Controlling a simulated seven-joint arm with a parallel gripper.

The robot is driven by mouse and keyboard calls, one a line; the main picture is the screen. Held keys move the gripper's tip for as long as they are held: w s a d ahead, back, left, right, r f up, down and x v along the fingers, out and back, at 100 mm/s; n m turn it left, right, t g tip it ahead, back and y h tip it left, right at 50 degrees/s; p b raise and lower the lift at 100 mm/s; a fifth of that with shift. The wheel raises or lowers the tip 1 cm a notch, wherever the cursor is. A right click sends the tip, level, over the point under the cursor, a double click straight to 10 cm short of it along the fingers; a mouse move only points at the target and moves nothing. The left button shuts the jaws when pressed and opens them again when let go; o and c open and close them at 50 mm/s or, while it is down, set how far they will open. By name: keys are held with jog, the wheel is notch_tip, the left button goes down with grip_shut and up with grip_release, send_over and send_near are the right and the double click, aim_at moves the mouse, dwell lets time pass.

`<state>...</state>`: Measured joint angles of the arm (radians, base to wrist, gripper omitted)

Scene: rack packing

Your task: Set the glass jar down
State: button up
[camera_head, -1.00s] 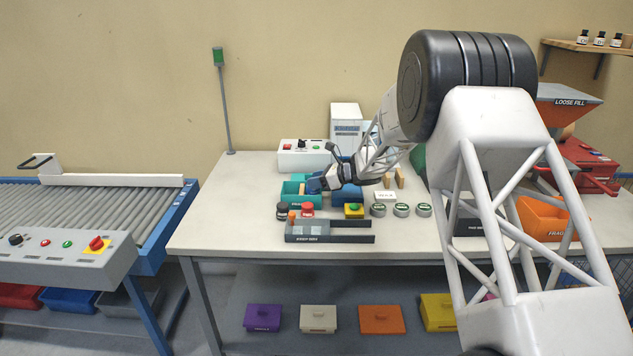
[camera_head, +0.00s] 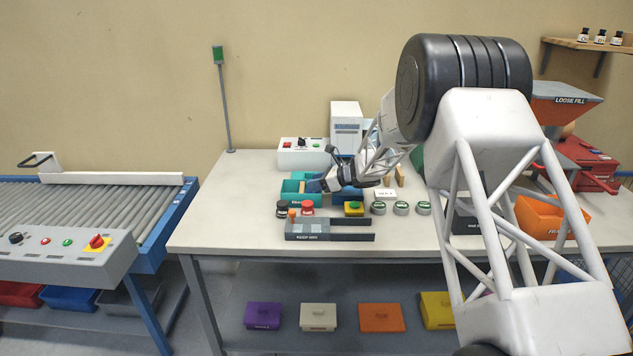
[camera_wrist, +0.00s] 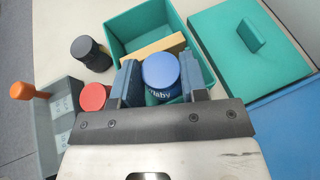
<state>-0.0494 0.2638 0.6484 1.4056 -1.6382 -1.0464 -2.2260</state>
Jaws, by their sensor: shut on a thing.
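The glass jar (camera_wrist: 160,74) shows in the wrist view by its round blue lid and a dark blue side with white lettering. My gripper (camera_wrist: 160,80) is shut on it, one blue-grey finger on each side. The jar is over or inside the near part of an open teal box (camera_wrist: 205,62); I cannot tell whether its base touches the floor. In the head view my gripper (camera_head: 318,184) is at the same teal box (camera_head: 287,188), and the jar is mostly hidden by the gripper.
A tan block (camera_wrist: 150,52) lies inside the teal box beside the jar. A black-capped jar (camera_wrist: 88,50) and a red-capped jar (camera_wrist: 94,97) stand just outside it. A teal lid (camera_wrist: 225,30) lies to the right. A grey rack (camera_head: 330,236) is in front.

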jog(key=o, duration=1)
jog(key=shift+r, duration=0.1)
jog(key=shift+r, duration=0.45)
jog(key=v, duration=1.2)
jog(key=shift+r, duration=0.1)
